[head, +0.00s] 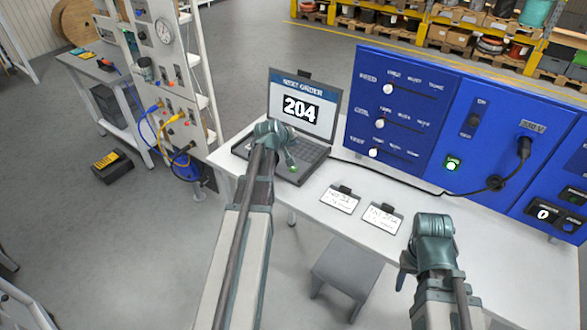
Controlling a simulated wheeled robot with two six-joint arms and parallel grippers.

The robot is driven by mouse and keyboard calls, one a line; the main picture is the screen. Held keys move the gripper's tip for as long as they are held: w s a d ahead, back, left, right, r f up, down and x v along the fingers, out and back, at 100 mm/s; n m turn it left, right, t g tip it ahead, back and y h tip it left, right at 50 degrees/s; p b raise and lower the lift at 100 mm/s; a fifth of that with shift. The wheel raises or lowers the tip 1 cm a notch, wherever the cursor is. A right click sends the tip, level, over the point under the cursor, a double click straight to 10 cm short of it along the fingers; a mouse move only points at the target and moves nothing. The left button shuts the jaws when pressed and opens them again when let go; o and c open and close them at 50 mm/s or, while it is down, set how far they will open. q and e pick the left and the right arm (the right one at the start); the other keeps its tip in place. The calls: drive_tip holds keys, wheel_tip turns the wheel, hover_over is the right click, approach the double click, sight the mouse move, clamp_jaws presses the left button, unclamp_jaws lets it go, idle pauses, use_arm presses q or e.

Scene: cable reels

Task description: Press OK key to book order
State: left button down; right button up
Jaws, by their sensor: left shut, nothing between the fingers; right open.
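An open laptop (315,155) stands on the white table. Its screen (300,108) reads "NEXT ORDER" and "204". My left gripper (289,160) is shut and empty, pointing down over the laptop's keyboard. A small green spot (292,168) shows at its fingertips; it may be the OK key, but I cannot tell whether the fingers touch it. The gripper and arm hide part of the keyboard. My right gripper (404,276) is open at the table's front edge, away from the laptop.
Two clipped cards (340,199) (382,218) lie in front of the laptop. A blue panel (405,105) with sliders, a green-lit switch and a plugged black cable stands behind the table (470,235). A grey stool (345,275) is below.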

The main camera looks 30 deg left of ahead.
sight(293, 170)
use_arm(q)
drive_tip(key=shift+f, duration=0.15)
wheel_tip(293, 170, down, 9)
drive_tip(key=b, duration=0.9)
drive_tip(key=shift+r, duration=0.2)
idle(1.5)
drive_tip(key=shift+f+b, duration=0.35)
drive_tip(key=shift+f, duration=0.05)
drive_tip(key=shift+f+b, duration=0.45)
idle(0.6)
drive_tip(key=shift+r, duration=0.1)
drive_tip(key=shift+r+p, duration=0.8)
drive_tip(key=shift+p, duration=0.1)
